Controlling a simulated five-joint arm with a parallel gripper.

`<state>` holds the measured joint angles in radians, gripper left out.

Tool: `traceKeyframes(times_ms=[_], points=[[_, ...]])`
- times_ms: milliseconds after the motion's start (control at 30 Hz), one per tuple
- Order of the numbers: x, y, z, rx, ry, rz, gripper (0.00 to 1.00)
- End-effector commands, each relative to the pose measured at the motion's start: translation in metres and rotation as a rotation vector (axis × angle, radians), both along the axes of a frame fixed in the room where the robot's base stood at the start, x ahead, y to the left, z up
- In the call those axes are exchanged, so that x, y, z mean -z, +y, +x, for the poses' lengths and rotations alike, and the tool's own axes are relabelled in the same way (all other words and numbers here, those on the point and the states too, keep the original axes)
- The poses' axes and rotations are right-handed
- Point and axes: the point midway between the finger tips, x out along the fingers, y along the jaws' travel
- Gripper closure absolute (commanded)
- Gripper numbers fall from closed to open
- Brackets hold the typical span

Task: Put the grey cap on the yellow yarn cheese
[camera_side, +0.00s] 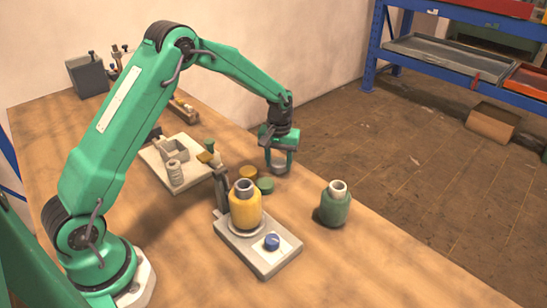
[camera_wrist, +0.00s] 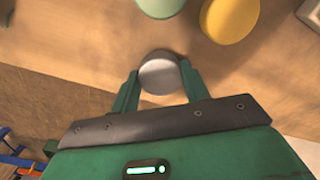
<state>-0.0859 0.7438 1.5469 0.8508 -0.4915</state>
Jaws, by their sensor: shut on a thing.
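My gripper (camera_side: 279,165) is shut on the grey cap (camera_side: 279,168), behind the yellow yarn cheese in the side view. In the wrist view the grey cap (camera_wrist: 160,75) sits between the two green fingers of my gripper (camera_wrist: 159,88). The yellow yarn cheese (camera_side: 246,209) stands upright on a grey platform (camera_side: 231,238), with a bare grey tube end showing at its top. I cannot tell how far the cap is above the table.
A yellow-brown cap (camera_side: 247,172) and a green cap (camera_side: 265,185) lie near my gripper. A green yarn cheese (camera_side: 335,205) stands at right. A blue knob (camera_side: 271,241) is on the platform. The front right table is clear.

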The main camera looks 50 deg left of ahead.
Motion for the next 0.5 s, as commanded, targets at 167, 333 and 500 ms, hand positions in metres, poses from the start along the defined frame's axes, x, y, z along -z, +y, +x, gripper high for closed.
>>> traceKeyframes(times_ms=[167, 333, 500], points=[[-0.025, 0.000, 0.001, 0.000, -0.004, 0.000, 0.76], [-0.043, -0.022, -0.010, 0.004, -0.002, 0.000, 0.76], [-0.061, -0.049, -0.024, 0.004, -0.002, 0.000, 0.76]])
